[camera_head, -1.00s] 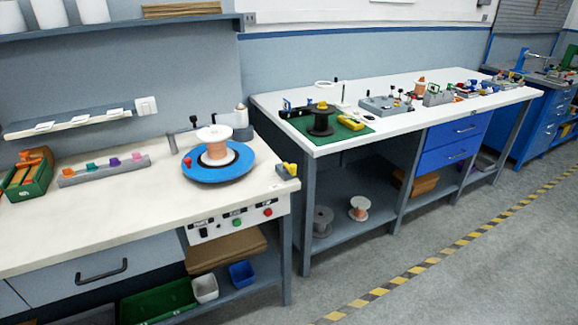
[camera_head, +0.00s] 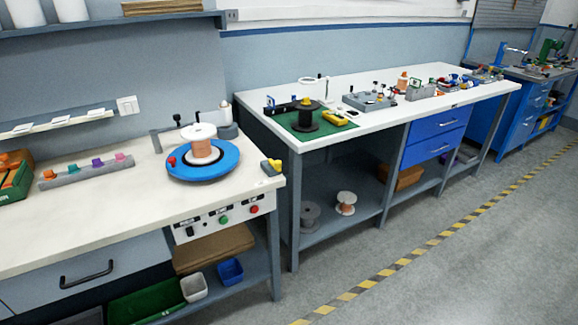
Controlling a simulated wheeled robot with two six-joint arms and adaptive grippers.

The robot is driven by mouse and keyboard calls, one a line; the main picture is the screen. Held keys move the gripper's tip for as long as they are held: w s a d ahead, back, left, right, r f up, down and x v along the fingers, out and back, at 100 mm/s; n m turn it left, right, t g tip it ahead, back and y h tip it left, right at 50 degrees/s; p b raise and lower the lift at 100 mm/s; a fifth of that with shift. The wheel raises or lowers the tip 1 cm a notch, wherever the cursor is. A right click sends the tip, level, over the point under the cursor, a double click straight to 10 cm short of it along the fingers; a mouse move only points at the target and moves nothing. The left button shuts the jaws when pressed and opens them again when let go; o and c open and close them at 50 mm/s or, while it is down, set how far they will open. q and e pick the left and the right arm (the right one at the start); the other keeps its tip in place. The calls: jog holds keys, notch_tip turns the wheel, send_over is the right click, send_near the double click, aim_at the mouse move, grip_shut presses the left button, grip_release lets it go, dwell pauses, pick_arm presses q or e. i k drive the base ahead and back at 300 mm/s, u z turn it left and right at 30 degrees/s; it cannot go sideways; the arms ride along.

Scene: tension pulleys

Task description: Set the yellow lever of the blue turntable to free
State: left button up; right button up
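The blue turntable (camera_head: 219,165) stands on the near workbench, towards its right end. A spool (camera_head: 199,149) with white flanges and pale copper winding sits upright on it. A small red part (camera_head: 171,162) shows at the turntable's left edge. A small yellow lever (camera_head: 275,165) on a grey block sits at the bench's front right corner, to the right of the turntable and apart from it. It is too small to tell which setting it is in. Neither of my grippers is in view.
The near bench (camera_head: 100,222) has a front panel with knobs and buttons (camera_head: 223,220). A grey rack (camera_head: 85,173) with coloured pieces and a green bin (camera_head: 14,189) stand to the left. A second bench (camera_head: 285,92) stands to the right. Open floor (camera_head: 440,260) lies in front.

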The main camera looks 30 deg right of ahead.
aim_at(276, 164)
jog(key=z, duration=0.95)
jog(key=k, duration=1.2)
jog(key=z, duration=1)
jog(key=i, duration=0.8)
jog(key=u, duration=0.65)
jog(key=i, duration=0.9)
jog(key=u, duration=0.85)
